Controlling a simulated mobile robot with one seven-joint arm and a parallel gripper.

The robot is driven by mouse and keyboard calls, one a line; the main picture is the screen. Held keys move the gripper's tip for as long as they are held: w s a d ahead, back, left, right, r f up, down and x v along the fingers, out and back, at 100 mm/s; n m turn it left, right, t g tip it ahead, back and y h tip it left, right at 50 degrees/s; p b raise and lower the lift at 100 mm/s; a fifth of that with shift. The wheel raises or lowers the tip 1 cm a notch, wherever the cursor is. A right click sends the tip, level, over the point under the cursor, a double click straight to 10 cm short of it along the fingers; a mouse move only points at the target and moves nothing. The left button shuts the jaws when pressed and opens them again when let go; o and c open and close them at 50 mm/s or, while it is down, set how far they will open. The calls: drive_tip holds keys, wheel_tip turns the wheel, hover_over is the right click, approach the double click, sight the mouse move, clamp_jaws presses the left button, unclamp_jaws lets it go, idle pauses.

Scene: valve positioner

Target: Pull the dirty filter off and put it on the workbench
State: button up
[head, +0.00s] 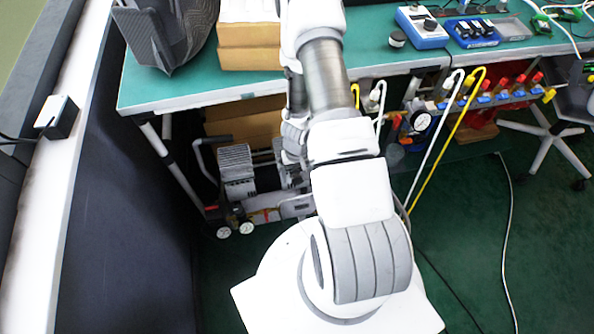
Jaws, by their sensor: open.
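The workbench (150,92) has a green top with a pale front edge and runs across the upper part of the head view. My arm reaches from the bottom middle up over the workbench and leaves the picture at the top. My gripper is beyond the top edge and does not show. I cannot pick out the dirty filter with certainty. A pressure gauge (422,121) with a dark cup-like part (395,153) hangs at the bench's front edge, right of my arm.
Cardboard boxes (248,58) and a dark grey shell-like object (165,35) stand at the bench's left. A blue-and-white box (422,27) stands right. A valve manifold (490,97) with hoses lines the front edge. A compressor (250,175) sits below. Some bench top beside my arm is clear.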

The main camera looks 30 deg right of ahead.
clamp_jaws()
idle(0.8)
